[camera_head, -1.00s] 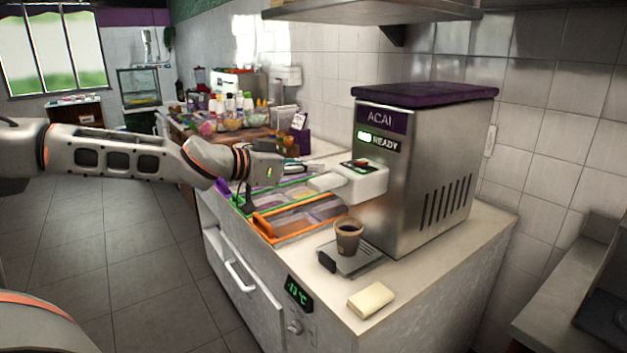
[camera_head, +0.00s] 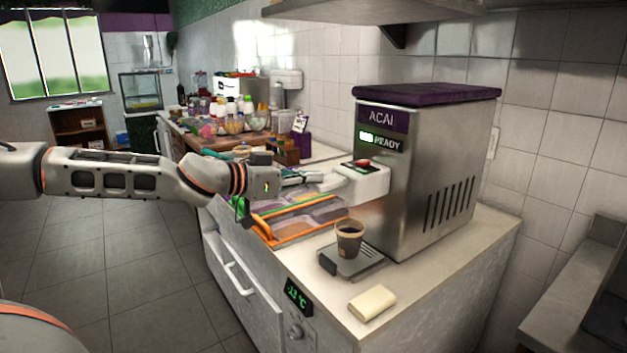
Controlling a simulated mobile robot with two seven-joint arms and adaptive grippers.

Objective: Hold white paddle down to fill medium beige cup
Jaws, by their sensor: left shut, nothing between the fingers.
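The acai machine (camera_head: 425,170) stands on the counter with a lit READY sign. Its white dispenser head (camera_head: 362,184) juts out to the left, with a white paddle (camera_head: 334,182) on its front side. The beige-brown cup (camera_head: 349,242) stands upright on the grey drip tray (camera_head: 368,264) below the dispenser head; its inside looks dark and its fill level is unclear. My left gripper (camera_head: 314,177) is shut and empty, its fingertips close to the paddle; I cannot tell whether they touch it. My right gripper is not in view.
A topping bin with orange edges (camera_head: 262,232) lies under and left of my left gripper. A cream sponge-like block (camera_head: 372,303) lies at the counter's front. Bowls and bottles (camera_head: 232,115) crowd the back counter. The counter front right of the block is clear.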

